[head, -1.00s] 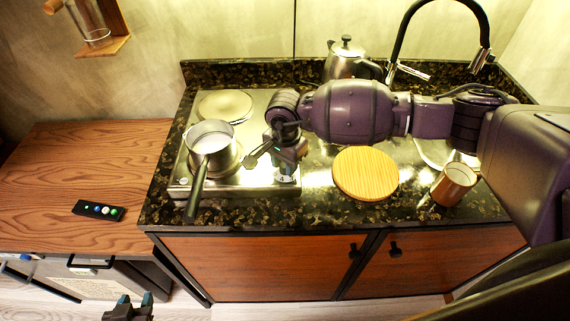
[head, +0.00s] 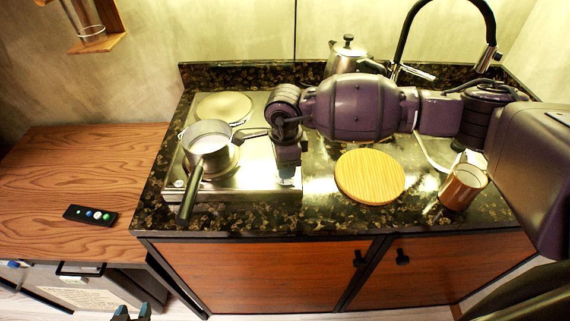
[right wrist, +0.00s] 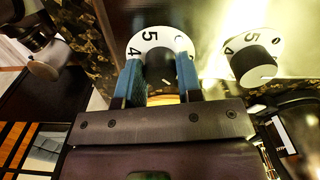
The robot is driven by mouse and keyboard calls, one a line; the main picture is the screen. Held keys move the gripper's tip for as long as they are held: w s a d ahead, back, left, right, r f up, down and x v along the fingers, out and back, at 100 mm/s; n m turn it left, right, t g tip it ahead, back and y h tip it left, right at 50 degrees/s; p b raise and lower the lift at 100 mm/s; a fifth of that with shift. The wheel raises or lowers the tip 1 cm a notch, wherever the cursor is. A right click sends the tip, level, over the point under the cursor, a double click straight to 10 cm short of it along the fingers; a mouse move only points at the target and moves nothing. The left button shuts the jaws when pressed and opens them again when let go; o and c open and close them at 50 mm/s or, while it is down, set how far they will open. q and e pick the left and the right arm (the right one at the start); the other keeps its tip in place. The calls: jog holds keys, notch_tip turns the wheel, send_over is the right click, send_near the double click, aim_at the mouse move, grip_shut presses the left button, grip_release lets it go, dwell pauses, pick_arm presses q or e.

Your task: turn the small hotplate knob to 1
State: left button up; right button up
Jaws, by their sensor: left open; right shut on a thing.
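My right gripper (head: 287,178) points down at the front right of the steel hotplate (head: 232,184). In the right wrist view its two blue fingers (right wrist: 157,80) are shut on a dark knob (right wrist: 158,72) with a white numbered dial (right wrist: 149,38). My left gripper (head: 131,313) is open and empty at the bottom edge of the head view, partly cut off.
A saucepan (head: 208,152) stands on the front plate, its handle over the front edge. The back plate (head: 224,106) is bare. A round wooden board (head: 370,177), a copper mug (head: 463,186) and a kettle (head: 347,60) stand right. A remote (head: 90,215) lies on the left wooden top.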

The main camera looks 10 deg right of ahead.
jog(key=shift+m, duration=0.3)
dwell(0.4)
jog(key=o, duration=0.9)
jog(key=shift+r, duration=0.15)
jog(key=shift+r, duration=0.35)
notch_tip(320, 180, up, 10)
jog(key=shift+f, duration=0.1)
